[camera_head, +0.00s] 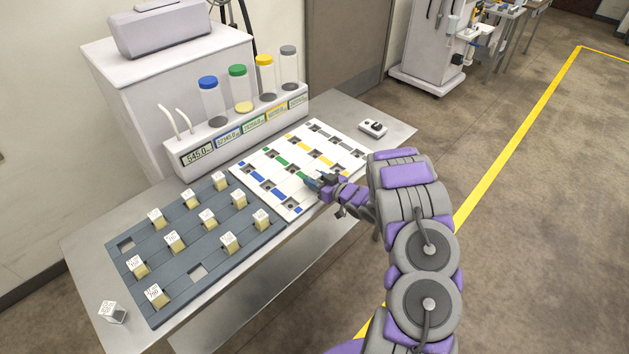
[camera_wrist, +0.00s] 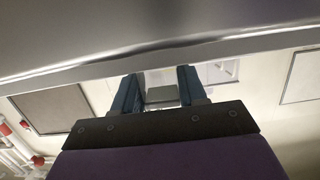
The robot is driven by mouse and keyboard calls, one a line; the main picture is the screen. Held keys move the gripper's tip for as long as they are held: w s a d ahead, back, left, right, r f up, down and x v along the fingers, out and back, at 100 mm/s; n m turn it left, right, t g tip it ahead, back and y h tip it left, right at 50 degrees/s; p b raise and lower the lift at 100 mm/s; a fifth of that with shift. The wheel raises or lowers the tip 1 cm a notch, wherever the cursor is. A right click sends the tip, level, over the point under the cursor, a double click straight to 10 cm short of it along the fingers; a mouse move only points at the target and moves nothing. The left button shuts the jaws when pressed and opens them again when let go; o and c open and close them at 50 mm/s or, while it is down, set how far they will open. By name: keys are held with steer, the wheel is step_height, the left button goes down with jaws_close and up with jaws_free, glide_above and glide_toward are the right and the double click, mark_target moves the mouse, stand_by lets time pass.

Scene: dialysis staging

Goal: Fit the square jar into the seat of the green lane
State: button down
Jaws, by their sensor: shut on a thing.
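My gripper (camera_head: 318,182) is low over the near edge of the white lane board (camera_head: 300,210), around the near end of the green lane (camera_head: 281,161). In the wrist view, the blue fingers of my gripper (camera_wrist: 160,92) are shut on a small grey square jar (camera_wrist: 161,95). In the head view the jar is hidden or too small to make out, and the fingers cover the green lane's near end. I cannot tell whether the jar touches the board or sits in a seat.
Left of the board, a dark rack (camera_head: 187,238) holds several labelled yellowish jars. Another labelled jar (camera_head: 114,313) stands at the table's front left corner. A white dispenser (camera_head: 213,140) with capped cylinders stands behind. A small white device (camera_head: 373,127) lies right of the board.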

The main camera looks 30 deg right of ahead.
steer(key=shift+w+d+f, duration=0.1)
steer(key=shift+d, duration=0.2)
steer(key=c, duration=0.9)
jaws_free()
steer(key=shift+d, duration=0.15)
steer(key=shift+o, duration=1.4)
steer(key=shift+a, duration=0.6)
steer(key=shift+s+d+r, duration=0.2)
steer(key=shift+s+d, duration=0.1)
steer(key=p+v, duration=0.2)
steer(key=v, duration=0.9)
steer(key=d+r+m+g+h, duration=0.1)
steer(key=d+r+g+h, duration=0.3)
steer(key=d+r+h, duration=0.35)
steer(key=s+a+r+m+g+h, duration=0.3)
steer(key=s+a+r+g, duration=0.1)
steer(key=s+r, duration=0.4)
steer(key=s+a+r+g+y, duration=0.2)
steer(key=s+a+r+g, duration=0.1)
steer(key=s+a, duration=1)
steer(key=s+a+r+g+y, duration=0.3)
steer(key=s+a, duration=1)
steer(key=s, duration=0.5)
steer(key=shift+s+a+r+g, duration=0.2)
steer(key=shift+a+r+g, duration=0.15)
steer(key=shift+r+g, duration=0.65)
